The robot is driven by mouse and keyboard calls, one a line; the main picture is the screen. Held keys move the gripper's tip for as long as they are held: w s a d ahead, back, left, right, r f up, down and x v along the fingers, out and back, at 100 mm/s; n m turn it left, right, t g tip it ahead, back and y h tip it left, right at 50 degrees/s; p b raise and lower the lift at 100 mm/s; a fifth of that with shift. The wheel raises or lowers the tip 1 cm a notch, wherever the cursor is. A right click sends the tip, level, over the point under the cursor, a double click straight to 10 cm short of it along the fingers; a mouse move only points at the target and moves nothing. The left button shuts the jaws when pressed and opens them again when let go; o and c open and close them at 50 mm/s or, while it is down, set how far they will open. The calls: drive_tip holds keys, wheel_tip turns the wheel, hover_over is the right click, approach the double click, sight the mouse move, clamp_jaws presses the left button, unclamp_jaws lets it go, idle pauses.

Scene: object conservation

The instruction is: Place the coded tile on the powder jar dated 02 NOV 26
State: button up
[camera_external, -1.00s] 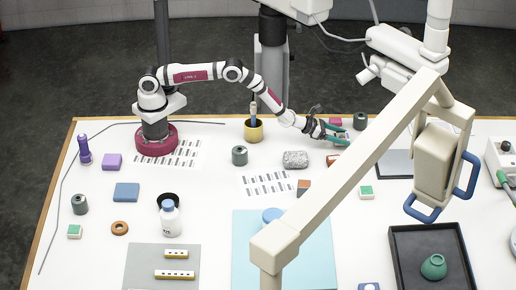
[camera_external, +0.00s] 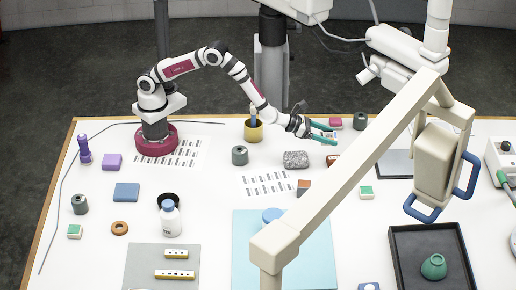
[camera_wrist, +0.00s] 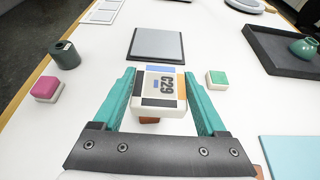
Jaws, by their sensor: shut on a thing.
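In the outside view the tile (camera_external: 328,135) is small between the fingers, at the back right of the table. A white jar with a blue lid (camera_external: 170,219) stands upright at the front left; its label is too small to read. No date can be read.
A reddish-brown block (camera_wrist: 149,120) lies below the tile. The beige equipment arm (camera_external: 350,170) crosses over the table's right half. A black tray (camera_external: 402,280) stands at the front right.

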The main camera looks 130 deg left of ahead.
drive_tip(key=w+d+r+m+t+h, duration=0.1)
drive_tip(key=w+d+r, duration=0.15)
drive_tip(key=d, duration=0.35)
drive_tip(key=w+d+r, duration=0.1)
drive_tip(key=w+d, duration=0.2)
drive_tip(key=d, duration=0.4)
drive_tip(key=s+d+r+m+t+h, duration=0.1)
drive_tip(key=d+r+m+h, duration=0.1)
drive_tip(key=d, duration=1.5)
drive_tip(key=s+d+r+m+t+h, duration=0.1)
drive_tip(key=s+d+r, duration=0.1)
drive_tip(key=d, duration=1.5)
hover_over(273, 215)
drive_tip(key=f, duration=0.6)
drive_tip(key=shift+s+d+f, duration=0.25)
drive_tip(key=shift+f, duration=0.05)
drive_tip(key=f, duration=0.4)
drive_tip(key=shift+w+a+m+h, duration=0.2)
drive_tip(key=shift+a+m+h, duration=0.1)
drive_tip(key=shift+a, duration=0.05)
drive_tip(key=shift+f, duration=0.2)
